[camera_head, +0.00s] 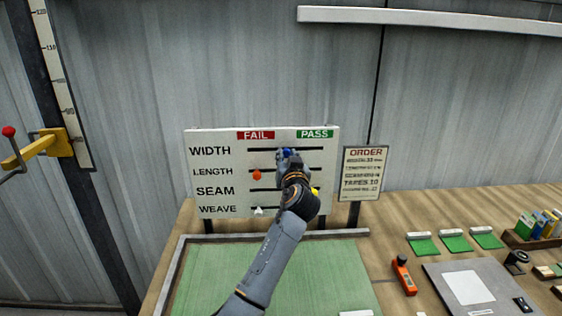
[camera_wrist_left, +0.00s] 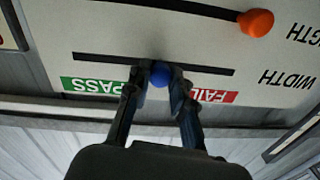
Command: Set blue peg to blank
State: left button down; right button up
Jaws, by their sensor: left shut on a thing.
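A white board (camera_head: 215,180) has FAIL and PASS headings and slotted rows for WIDTH, LENGTH, SEAM and WEAVE. The blue peg (camera_head: 287,152) is in the WIDTH slot, near the middle between the FAIL and PASS labels. My left gripper (camera_head: 287,157) is at the board, shut on the blue peg. In the left wrist view, the blue peg (camera_wrist_left: 160,74) sits between the two fingers (camera_wrist_left: 159,84), and the slot runs clear on both sides of it. My right gripper is not in view.
An orange peg (camera_head: 256,175) is on the LENGTH row toward FAIL. A yellow peg (camera_head: 315,191) shows on the SEAM row, partly behind my arm. A white peg (camera_head: 258,211) is on the WEAVE row toward FAIL. An order sign (camera_head: 362,173) stands right of the board.

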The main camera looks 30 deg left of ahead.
pick_arm(q)
jog(key=shift+f, duration=0.1)
jog(key=c, duration=1.1)
grip_release()
jog(key=shift+c, duration=0.2)
jog(key=v, duration=1.2)
